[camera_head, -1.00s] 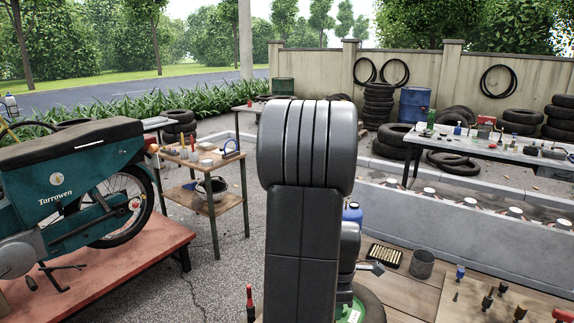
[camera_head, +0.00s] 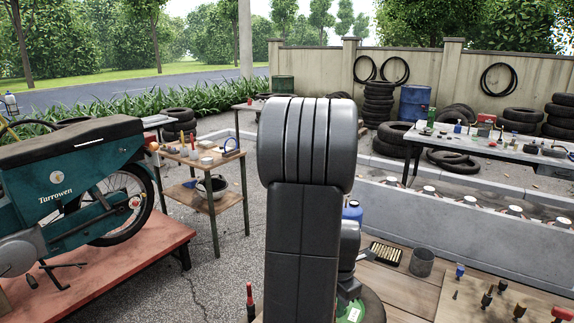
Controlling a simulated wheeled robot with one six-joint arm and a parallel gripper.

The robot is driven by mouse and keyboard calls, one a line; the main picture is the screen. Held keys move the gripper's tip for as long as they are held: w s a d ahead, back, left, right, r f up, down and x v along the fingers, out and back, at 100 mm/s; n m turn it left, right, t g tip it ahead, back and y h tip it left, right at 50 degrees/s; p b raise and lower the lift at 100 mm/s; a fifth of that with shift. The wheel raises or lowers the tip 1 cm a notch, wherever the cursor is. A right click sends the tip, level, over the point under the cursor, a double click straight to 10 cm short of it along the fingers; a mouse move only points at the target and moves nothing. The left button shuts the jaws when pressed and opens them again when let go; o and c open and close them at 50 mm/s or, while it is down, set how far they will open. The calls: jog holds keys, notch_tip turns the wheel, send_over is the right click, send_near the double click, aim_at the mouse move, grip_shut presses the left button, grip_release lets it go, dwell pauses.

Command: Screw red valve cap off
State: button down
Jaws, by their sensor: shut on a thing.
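My own dark grey arm stands upright in the middle of the head view and covers much of the work area. My gripper's fingertips are hidden behind it. Only a wrist part and a small grey piece beside it show at the arm's right, low in the picture. A wheel with a black tyre (camera_head: 372,309) and a green hub (camera_head: 352,312) shows partly at the bottom, right beside the arm. The red valve cap cannot be seen, and what the gripper holds is hidden.
Right of the arm, a wooden bench (camera_head: 406,290) carries a dotted tray (camera_head: 386,254), a grey cup (camera_head: 421,262) and several small fittings. A blue container (camera_head: 352,211) stands behind the arm. A red-topped tool (camera_head: 250,294) is at lower left. A motorbike (camera_head: 75,190) stands on a red platform.

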dwell(0.3)
jog(key=shift+n, duration=1.7)
jog(key=n, duration=0.3)
jog(key=c, duration=1.2)
grip_release()
jog(key=shift+c, duration=0.2)
jog(key=shift+r+p, duration=2.05)
jog(key=shift+r, duration=0.55)
